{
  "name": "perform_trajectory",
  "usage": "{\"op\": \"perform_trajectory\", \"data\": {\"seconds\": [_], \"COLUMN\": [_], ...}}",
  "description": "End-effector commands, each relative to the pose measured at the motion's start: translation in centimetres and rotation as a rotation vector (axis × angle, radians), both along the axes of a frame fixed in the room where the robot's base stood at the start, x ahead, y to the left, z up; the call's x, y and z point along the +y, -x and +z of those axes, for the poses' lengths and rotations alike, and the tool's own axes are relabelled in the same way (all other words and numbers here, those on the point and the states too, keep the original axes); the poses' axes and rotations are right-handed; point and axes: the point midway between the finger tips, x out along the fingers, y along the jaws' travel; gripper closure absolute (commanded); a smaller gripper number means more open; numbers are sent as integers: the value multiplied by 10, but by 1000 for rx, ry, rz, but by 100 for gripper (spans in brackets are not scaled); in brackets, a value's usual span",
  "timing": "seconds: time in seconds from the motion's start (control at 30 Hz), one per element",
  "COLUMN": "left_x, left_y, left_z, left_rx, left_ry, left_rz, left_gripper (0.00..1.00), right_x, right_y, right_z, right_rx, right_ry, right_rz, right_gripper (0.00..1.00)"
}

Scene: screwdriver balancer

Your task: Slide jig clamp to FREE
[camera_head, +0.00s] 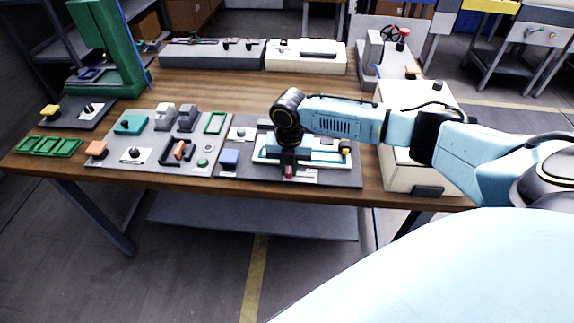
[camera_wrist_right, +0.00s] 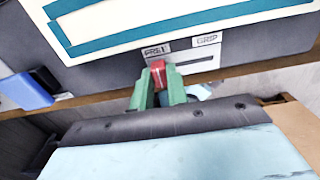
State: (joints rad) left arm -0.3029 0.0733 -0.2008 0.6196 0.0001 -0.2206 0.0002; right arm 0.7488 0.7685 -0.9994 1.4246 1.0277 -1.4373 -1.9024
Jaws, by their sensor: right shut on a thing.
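The jig clamp's red slider knob (camera_wrist_right: 158,72) sits between the green fingertips of my right gripper (camera_wrist_right: 159,88), which is shut on it. In the right wrist view the knob is just below the FREE label (camera_wrist_right: 155,49), at the left end of its slot. The GRIP label (camera_wrist_right: 208,40) is to the right, above the bare part of the slot. In the head view the red knob (camera_head: 289,171) shows at the front of the white and teal jig (camera_head: 325,156), under my right gripper (camera_head: 288,163). My left gripper is not in view.
A blue block (camera_head: 229,158) stands left of the jig on the dark plate. A grey panel (camera_head: 130,170) with several parts lies farther left. A cream box (camera_head: 400,170) stands to the right, under my right arm. The table's front edge is close to the knob.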

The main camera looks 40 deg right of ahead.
Motion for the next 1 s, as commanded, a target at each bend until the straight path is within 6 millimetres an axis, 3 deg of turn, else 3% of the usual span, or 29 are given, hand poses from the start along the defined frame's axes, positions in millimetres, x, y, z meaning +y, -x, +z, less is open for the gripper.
{"op": "perform_trajectory", "data": {"seconds": [0.07,0.1,0.23,0.63,1.0], "left_x": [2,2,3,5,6], "left_y": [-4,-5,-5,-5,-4], "left_z": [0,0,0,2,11], "left_rx": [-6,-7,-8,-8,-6], "left_ry": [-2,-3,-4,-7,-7], "left_rz": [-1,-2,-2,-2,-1], "left_gripper": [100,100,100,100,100], "right_x": [4,4,3,2,2], "right_y": [-2,-3,-3,-2,-3], "right_z": [1,1,1,10,88], "right_rx": [-7,-7,-6,-6,-9], "right_ry": [-6,-6,-4,-2,-3], "right_rz": [3,4,4,5,5], "right_gripper": [100,79,62,62,62]}}
